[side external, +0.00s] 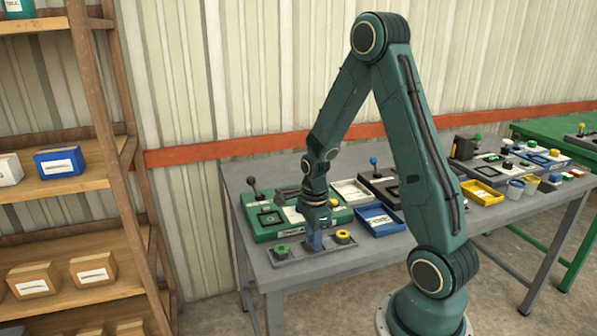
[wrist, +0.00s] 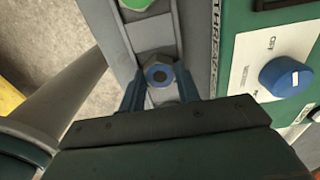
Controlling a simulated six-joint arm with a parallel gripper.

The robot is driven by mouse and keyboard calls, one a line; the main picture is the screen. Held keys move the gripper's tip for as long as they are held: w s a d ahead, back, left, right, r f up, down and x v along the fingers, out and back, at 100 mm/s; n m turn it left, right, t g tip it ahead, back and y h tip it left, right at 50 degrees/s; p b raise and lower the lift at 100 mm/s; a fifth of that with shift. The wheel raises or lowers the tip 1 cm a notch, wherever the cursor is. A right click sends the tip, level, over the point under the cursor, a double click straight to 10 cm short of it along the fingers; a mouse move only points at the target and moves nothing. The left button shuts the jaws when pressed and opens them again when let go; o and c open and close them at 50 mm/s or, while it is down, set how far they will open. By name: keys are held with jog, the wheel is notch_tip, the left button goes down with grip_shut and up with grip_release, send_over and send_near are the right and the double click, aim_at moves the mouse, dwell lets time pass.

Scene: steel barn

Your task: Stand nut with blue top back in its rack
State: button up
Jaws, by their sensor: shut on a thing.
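The nut with the blue top (wrist: 158,75) is a grey hex nut with a blue ring, seen from above in the wrist view. My gripper (wrist: 159,88) is shut on it, one finger on each side; it also shows in the side view (side external: 315,245), pointing down at the rack. The rack (side external: 297,262) is a long grey tray at the table's front left. The held nut is over or in the middle of the rack, between a green-topped nut (side external: 281,248) and a yellow-topped nut (side external: 343,237). I cannot tell whether it touches the rack's floor.
A green thread gauge box (side external: 262,234) with a blue knob (wrist: 285,77) stands right behind the rack. Yellow tray (side external: 482,193) and cups stand further right. The table front (side external: 350,262) is clear.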

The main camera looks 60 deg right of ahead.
jog(key=shift+f, duration=0.1)
jog(key=o, duration=1)
notch_tip(320, 180, up, 12)
dwell(0.4)
dwell(0.4)
